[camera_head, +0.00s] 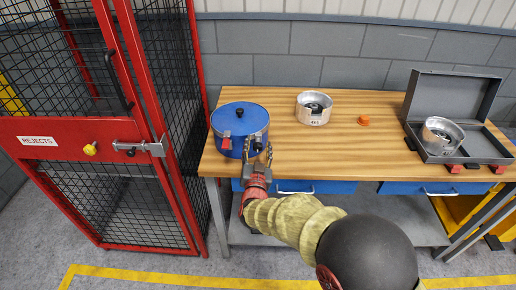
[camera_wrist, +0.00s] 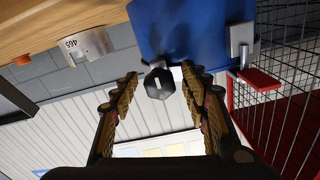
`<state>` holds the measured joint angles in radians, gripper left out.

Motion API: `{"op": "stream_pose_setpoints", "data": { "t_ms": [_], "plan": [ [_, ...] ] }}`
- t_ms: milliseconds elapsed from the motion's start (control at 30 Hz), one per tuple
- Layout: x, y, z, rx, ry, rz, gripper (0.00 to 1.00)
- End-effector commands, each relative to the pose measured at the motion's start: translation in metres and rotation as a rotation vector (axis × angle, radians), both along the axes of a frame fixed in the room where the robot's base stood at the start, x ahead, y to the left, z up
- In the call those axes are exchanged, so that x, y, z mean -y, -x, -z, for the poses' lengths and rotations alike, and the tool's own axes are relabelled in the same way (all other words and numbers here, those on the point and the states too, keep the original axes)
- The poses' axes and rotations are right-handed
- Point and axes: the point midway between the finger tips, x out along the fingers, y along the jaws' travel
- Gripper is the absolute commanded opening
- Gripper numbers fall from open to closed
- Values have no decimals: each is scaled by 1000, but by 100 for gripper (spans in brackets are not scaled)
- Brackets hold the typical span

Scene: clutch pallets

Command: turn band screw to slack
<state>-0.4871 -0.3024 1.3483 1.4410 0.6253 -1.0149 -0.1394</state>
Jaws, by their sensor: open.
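A blue round drum (camera_head: 240,120) with a lid and a black top knob (camera_head: 239,112) stands at the left end of the bench. My gripper (camera_head: 259,150) is at the drum's front right side, fingers pointing at it. In the wrist view, my gripper (camera_wrist: 160,88) is open, with a finger on each side of a dark faceted knob (camera_wrist: 158,84) bearing a white mark. This knob looks like the band screw, beside the blue drum wall (camera_wrist: 190,30). I see a gap on both sides of it; whether the fingertips reach past it is unclear.
A red latch tab (camera_wrist: 260,80) sits beside the fingers. On the bench (camera_head: 340,160) stand a numbered metal housing (camera_head: 313,108), an orange cap (camera_head: 363,120) and an open grey case (camera_head: 480,152) holding another housing. A red mesh cage (camera_head: 170,120) stands close on the left.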

Motion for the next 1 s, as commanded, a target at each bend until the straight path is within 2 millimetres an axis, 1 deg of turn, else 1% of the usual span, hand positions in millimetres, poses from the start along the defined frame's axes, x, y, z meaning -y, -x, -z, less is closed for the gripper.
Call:
{"op": "stream_pose_setpoints", "data": {
  "t_ms": [300,1000],
  "plan": [
    [0,-3,0,0,0,0,45],
    [0,-3,0,-1,0,0,5]
  ]
}}
